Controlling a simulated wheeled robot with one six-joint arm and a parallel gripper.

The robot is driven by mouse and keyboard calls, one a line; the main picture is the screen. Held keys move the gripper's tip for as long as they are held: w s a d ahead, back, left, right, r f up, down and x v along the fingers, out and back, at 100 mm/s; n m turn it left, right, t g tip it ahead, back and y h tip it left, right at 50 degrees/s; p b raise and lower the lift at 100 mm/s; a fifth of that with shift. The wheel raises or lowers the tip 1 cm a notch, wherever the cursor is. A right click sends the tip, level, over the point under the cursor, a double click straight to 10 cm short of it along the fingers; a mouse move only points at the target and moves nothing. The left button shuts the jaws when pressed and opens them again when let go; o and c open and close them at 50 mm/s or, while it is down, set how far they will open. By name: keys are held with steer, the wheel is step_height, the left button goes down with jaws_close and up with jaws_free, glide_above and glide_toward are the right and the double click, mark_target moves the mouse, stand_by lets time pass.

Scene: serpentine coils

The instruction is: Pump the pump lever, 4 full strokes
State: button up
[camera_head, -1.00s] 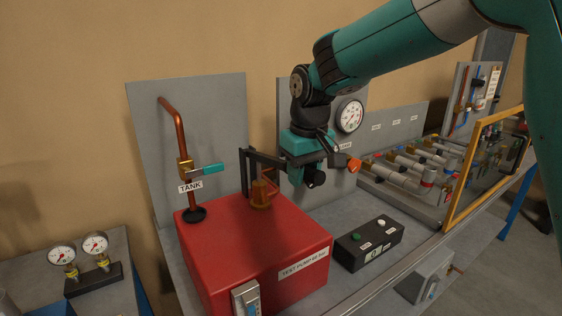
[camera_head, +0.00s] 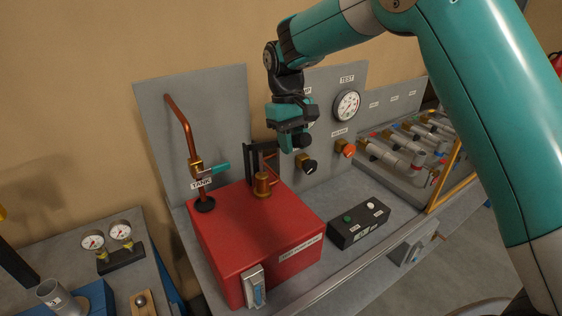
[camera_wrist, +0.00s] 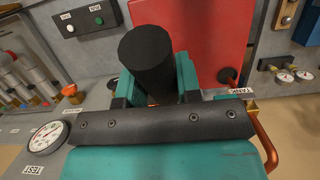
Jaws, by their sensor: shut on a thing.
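The red test pump (camera_head: 255,232) sits on the grey bench with a brass cylinder (camera_head: 262,184) and a dark upright bracket on top. My gripper (camera_head: 291,132) is above and to the right of the bracket, shut on the black grip of the pump lever (camera_head: 303,140). The grip's round end sticks out past the fingers. In the wrist view the lever grip (camera_wrist: 147,55) stands between my two teal fingers. My gripper hides much of the lever bar in the head view.
A teal-handled tank valve (camera_head: 214,168) is at the left. A black knob (camera_head: 307,164), an orange knob (camera_head: 346,149) and a gauge (camera_head: 347,105) are on the panel close by. A black button box (camera_head: 358,222) stands on the bench.

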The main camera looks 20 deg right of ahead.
steer(key=shift+w+r, duration=0.15)
steer(key=shift+r, duration=0.2)
steer(key=shift+f, duration=0.1)
steer(key=shift+f+b, duration=0.35)
steer(key=shift+b, duration=0.35)
steer(key=s+f+t+y+b, duration=0.1)
steer(key=s+f+t+b, duration=0.1)
steer(key=f+b, duration=0.5)
steer(key=s+d+f+t+y+b, duration=0.1)
steer(key=f+t+b, duration=0.3)
steer(key=b, duration=1.4)
step_height(320, 180, down, 3)
steer(key=shift+s+d+f+b, duration=0.15)
steer(key=shift+s+b, duration=0.2)
steer(key=shift+s, duration=0.2)
